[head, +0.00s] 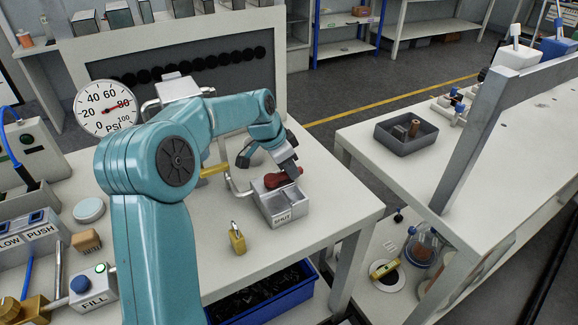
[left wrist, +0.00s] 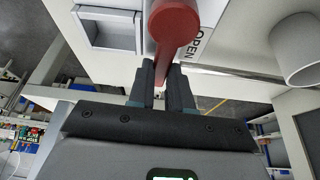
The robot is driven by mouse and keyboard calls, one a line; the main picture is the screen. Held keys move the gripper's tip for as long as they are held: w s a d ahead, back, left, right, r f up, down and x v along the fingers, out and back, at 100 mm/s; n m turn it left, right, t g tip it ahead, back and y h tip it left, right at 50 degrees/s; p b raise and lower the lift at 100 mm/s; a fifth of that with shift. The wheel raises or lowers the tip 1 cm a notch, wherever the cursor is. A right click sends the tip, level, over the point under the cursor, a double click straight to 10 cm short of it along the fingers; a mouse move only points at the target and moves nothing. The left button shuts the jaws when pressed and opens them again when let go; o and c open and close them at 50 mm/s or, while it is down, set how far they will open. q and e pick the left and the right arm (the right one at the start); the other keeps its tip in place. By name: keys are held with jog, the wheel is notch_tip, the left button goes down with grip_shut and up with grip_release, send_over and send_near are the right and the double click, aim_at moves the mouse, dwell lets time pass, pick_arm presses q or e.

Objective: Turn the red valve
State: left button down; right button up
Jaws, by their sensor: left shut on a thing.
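The red valve (head: 276,180) sits on a small grey metal box (head: 284,207) with a "SHUT" label on its front, near the table's right edge. My left gripper (head: 290,172) reaches down over the box and is shut on the valve's handle. In the left wrist view the red valve (left wrist: 172,28) has a round hub and a lever, and the lever runs down between the two dark fingers (left wrist: 163,88). An "OPEN" label (left wrist: 200,46) shows beside the hub. The arm hides part of the table behind it. My right gripper is not in view.
A round pressure gauge (head: 105,108) stands at the left, its red needle near 80. A brass padlock (head: 237,238) stands in front of the box. A FILL button box (head: 93,288) is at the lower left. A dark tray (head: 405,136) lies on the right table, across a gap.

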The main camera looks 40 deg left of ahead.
pick_arm(q)
jog(key=m, duration=0.1)
jog(key=d+m+h, duration=0.1)
jog(key=shift+s+r+m, duration=0.1)
jog(key=shift+s+m, duration=0.15)
jog(key=shift+m, duration=0.15)
jog(key=m, duration=0.1)
jog(key=d+m+g, duration=0.1)
jog(key=shift+s+m+h, duration=0.35)
jog(key=shift+m+h, duration=0.05)
jog(key=m, duration=0.1)
jog(key=s+m+g, duration=0.1)
jog(key=m, duration=0.1)
jog(key=d+m+h, duration=0.1)
jog(key=shift+s+r+m+g+p, duration=0.1)
jog(key=shift+s+m+g+p, duration=0.2)
jog(key=shift+s+p, duration=0.1)
jog(key=m, duration=0.1)
jog(key=s+m+g+p, duration=0.1)
jog(key=m, duration=0.1)
jog(key=shift+s+d, duration=0.15)
jog(key=shift+s, duration=0.1)
jog(key=shift+s+m+g+p, duration=0.25)
jog(key=shift+s+m+g, duration=0.15)
jog(key=shift+m, duration=0.6)
jog(key=shift+s+m+g+p, duration=0.3)
jog(key=shift+m+g, duration=0.1)
jog(key=shift+m, duration=0.6)
jog(key=shift+a, duration=0.2)
